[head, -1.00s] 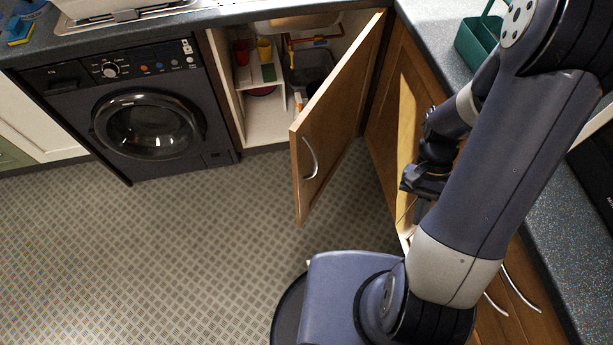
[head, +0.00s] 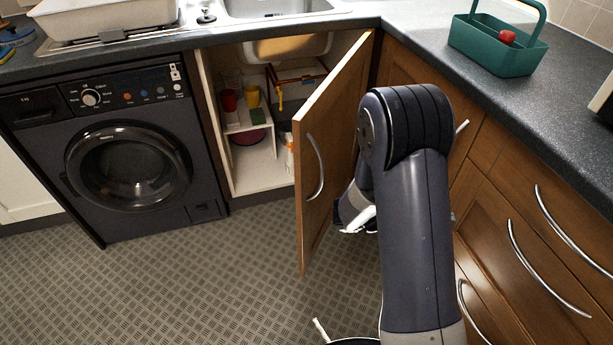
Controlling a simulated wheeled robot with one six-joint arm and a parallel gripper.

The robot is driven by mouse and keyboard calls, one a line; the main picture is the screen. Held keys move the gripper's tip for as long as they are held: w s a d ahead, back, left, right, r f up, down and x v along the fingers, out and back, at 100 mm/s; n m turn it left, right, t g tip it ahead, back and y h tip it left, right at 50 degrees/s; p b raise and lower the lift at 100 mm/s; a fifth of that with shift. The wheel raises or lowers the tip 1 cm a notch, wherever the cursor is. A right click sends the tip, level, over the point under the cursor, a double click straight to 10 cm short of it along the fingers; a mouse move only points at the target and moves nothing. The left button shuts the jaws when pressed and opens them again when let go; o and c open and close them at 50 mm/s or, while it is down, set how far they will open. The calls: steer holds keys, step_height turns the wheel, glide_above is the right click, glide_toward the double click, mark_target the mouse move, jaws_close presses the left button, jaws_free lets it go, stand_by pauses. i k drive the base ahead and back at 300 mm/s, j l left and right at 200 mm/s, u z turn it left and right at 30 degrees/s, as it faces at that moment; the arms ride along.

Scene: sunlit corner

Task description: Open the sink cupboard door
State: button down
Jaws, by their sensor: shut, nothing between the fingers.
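The wooden sink cupboard door (head: 330,165) stands wide open in the head view, hinged at its right side and swung out over the floor. Its curved metal handle (head: 316,168) faces left. The cupboard interior (head: 262,170) is exposed. My gripper (head: 342,216) is behind the door on its right side, low down near the door's lower part. It is shut and holds nothing. The door and my arm hide most of it, and I cannot tell whether it touches the door.
A dark washing machine (head: 128,160) stands left of the cupboard. Red (head: 228,100) and yellow cups (head: 252,96) sit inside. Wooden drawers (head: 525,245) with metal handles line the right. A green caddy (head: 495,45) is on the worktop. Floor (head: 220,270) is free in front.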

mark_target(326, 143)
steer(key=j+z, duration=0.1)
steer(key=j, duration=0.45)
steer(key=k+j+z, duration=0.1)
steer(key=j, duration=0.4)
steer(key=j+z, duration=0.1)
steer(key=j, duration=0.45)
steer(key=k+j+z, duration=0.1)
steer(key=j, duration=0.4)
steer(key=i+j, duration=0.15)
steer(key=j, duration=0.15)
steer(key=i+j+z, duration=0.1)
steer(key=j, duration=0.2)
steer(key=i+j+z, duration=0.1)
steer(key=i+j, duration=0.2)
steer(key=j, duration=0.3)
